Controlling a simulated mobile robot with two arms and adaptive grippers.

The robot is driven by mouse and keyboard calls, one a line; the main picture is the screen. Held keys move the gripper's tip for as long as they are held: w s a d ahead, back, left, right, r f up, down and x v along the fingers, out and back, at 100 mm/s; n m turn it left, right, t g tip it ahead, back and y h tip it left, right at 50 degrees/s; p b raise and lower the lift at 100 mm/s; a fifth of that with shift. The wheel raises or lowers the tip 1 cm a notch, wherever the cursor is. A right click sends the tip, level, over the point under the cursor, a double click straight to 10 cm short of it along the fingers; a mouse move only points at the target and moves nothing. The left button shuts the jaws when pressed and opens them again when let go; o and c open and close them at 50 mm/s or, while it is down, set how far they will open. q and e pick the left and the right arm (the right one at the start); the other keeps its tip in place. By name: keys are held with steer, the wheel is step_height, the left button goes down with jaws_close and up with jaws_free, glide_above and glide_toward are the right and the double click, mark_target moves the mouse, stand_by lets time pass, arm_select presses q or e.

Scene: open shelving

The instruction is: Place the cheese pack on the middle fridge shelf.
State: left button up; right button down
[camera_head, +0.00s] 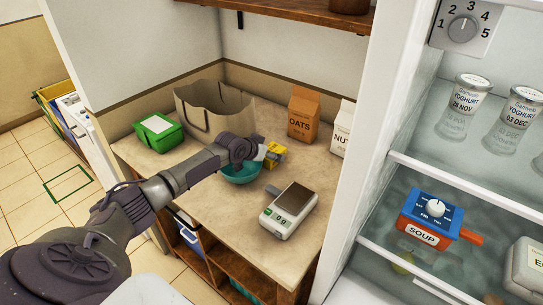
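A small yellow pack (275,151), apparently the cheese pack, shows at the tip of my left gripper (262,152), above and behind the rim of a teal bowl (241,173) on the counter. The fingertips are at the pack's left side; whether they are closed on it is too small to tell. The open fridge is at the right. My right gripper is not in view.
The counter (240,218) also holds a green box (158,132), a grey bag (212,108), an oats carton (302,113), a nuts carton (342,129) and a kitchen scale (289,209). The white fridge side wall (377,125) stands between counter and shelves. The upper shelf's left part is clear.

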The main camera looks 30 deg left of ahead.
arm_select(q)
steer(key=shift+x, duration=0.95)
steer(key=shift+s+r, duration=0.1)
steer(key=c, duration=1.3)
steer(key=shift+r, duration=0.1)
steer(key=shift+c, duration=1.1)
